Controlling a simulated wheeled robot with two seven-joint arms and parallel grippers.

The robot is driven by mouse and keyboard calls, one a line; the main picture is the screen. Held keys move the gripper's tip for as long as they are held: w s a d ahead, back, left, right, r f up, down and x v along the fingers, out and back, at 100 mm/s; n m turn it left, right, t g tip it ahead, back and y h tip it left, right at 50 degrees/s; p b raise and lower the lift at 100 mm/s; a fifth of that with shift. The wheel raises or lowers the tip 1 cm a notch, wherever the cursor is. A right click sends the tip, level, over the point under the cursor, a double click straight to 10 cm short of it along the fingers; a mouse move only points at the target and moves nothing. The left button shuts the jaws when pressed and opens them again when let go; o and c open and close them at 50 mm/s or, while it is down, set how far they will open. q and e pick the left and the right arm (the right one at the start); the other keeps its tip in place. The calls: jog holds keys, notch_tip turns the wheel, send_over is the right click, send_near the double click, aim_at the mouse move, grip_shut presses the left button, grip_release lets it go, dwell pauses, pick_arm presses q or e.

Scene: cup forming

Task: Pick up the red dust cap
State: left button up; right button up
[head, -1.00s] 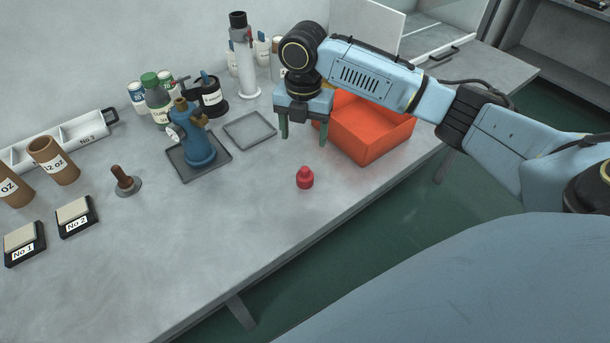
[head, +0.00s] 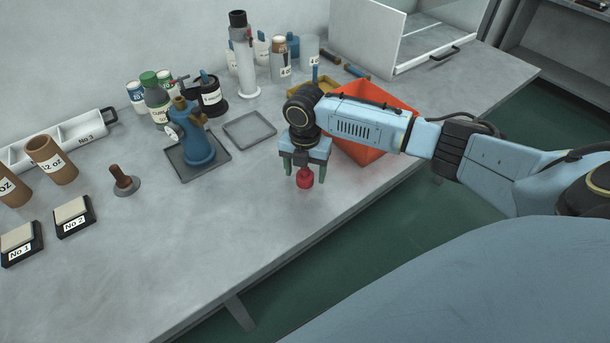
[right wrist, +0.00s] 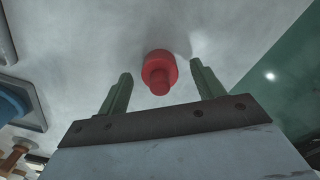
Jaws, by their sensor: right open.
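The red dust cap (head: 305,178) stands upright on the grey table near its front edge, its narrow knob on top. My right gripper (head: 305,177) is over it, pointing down, with its two green fingers apart. In the right wrist view the cap (right wrist: 159,70) shows between and just beyond the open fingertips (right wrist: 160,76), with a gap on each side. The fingers do not touch it. My left gripper is not in view.
An orange-red bin (head: 372,150) stands close to the right of my right gripper, partly behind my arm. A blue device (head: 198,148) sits on a dark tray to the left. An empty grey tray (head: 250,129) lies behind. The table in front is clear.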

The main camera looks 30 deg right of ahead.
jog(key=c, duration=1)
jog(key=shift+r, duration=0.1)
jog(key=shift+c, duration=0.2)
notch_tip(320, 180, up, 10)
jog(key=shift+f+p, duration=0.1)
jog(key=shift+p, duration=0.35)
